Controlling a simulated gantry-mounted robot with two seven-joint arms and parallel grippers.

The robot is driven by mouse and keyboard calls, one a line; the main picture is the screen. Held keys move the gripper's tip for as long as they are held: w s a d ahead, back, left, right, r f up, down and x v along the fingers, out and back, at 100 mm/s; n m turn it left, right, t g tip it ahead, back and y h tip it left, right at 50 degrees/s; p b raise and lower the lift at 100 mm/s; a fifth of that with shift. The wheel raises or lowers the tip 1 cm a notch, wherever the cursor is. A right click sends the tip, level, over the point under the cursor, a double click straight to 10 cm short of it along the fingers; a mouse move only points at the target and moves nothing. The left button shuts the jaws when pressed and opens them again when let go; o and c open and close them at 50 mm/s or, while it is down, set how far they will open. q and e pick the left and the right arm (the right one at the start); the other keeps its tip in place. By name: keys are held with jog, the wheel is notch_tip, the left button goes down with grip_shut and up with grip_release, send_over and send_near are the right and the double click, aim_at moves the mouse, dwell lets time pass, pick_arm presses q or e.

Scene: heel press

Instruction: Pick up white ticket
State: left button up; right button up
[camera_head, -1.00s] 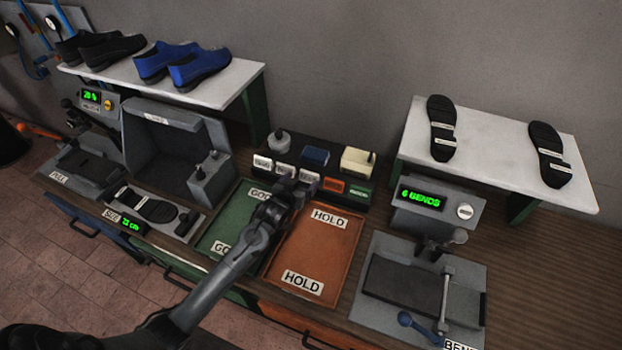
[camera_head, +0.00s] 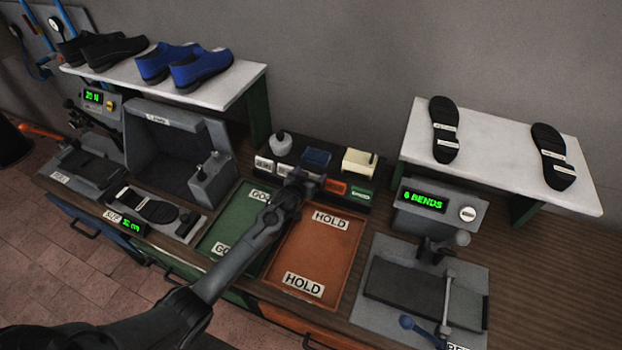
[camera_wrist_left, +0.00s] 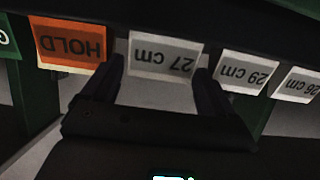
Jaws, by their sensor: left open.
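Several white tickets stand in a row in the dark rack. One marked 26 cm (camera_head: 263,164) is at the left end, with the 29 cm ticket (camera_head: 283,170) beside it. In the left wrist view, where the print is upside down, the 27 cm white ticket (camera_wrist_left: 165,59) is between the fingertips of my left gripper (camera_wrist_left: 157,75). The gripper is open, with a finger near each side edge; contact cannot be told. In the head view my left gripper (camera_head: 307,179) covers most of this ticket. My right gripper is not in view.
An orange HOLD ticket (camera_head: 334,187) and a green ticket (camera_head: 361,194) stand close to the right. A green tray (camera_head: 222,222) and an orange HOLD tray (camera_head: 318,250) lie in front. A bending machine (camera_head: 420,285) stands at right, a grey hood (camera_head: 165,150) at left.

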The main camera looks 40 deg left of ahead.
pick_arm(q)
jog(key=c, duration=0.8)
jog(key=shift+r, duration=0.15)
